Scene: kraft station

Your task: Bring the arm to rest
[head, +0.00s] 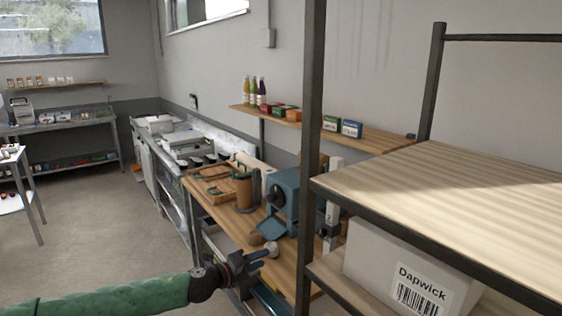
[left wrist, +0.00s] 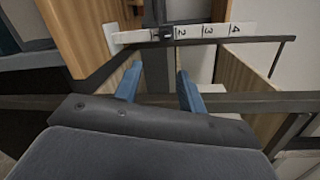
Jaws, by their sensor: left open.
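My left arm (head: 110,299) comes in from the lower left in a green sleeve and reaches out level towards the wooden workbench. My left gripper (head: 262,254) is at its end, over the near front edge of the bench. In the left wrist view the two blue fingers (left wrist: 159,88) stand apart with nothing between them, so the gripper is open and empty. Beyond the fingertips is a white strip with numbers (left wrist: 205,32). My right gripper does not show.
A dark-framed shelf (head: 312,130) stands close at the right, with a white box labelled Dapwick (head: 375,255) on its lower board. A blue machine (head: 284,190) and a brown cylinder (head: 243,190) stand on the workbench (head: 215,208). Open floor (head: 90,230) lies at the left.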

